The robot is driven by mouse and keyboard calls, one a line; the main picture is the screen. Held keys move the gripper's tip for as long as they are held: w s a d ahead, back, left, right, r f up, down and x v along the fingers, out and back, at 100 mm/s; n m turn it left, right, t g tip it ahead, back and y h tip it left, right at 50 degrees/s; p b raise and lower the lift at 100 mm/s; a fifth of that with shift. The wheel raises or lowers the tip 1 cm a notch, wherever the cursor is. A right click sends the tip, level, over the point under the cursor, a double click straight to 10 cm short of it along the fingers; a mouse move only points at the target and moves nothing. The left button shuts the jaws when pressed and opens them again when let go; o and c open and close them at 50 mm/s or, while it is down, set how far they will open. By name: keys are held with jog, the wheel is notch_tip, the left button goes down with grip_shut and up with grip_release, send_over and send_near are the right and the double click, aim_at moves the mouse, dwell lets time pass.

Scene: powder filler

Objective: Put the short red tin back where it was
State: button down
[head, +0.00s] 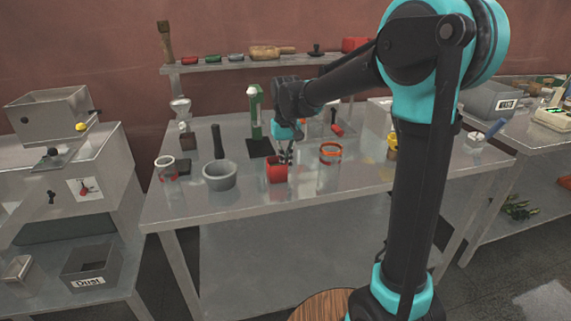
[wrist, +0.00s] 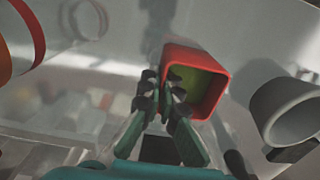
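The short red tin (head: 277,172) is a squarish, open-topped red container near the middle of the steel table. In the wrist view the short red tin (wrist: 213,113) shows its open mouth and a green inside. My gripper (head: 285,158) is at the tin's upper right edge in the head view. In the wrist view the fingers of my gripper (wrist: 161,82) are close together at the tin's left wall, one outside and one over the mouth. They look shut on that wall. Whether the tin's base touches the table is hard to tell.
A grey mortar (head: 219,176) stands left of the tin, and a glass jar with an orange rim (head: 329,168) stands to its right. A green stand (head: 256,112) is behind. A raised shelf (head: 285,62) at the back holds small tins. The table's front strip is clear.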

jog(key=c, duration=2.2)
grip_release()
jog(key=shift+f, duration=0.1)
jog(key=o, duration=0.5)
notch_tip(320, 180, up, 12)
jog(key=shift+r, duration=0.15)
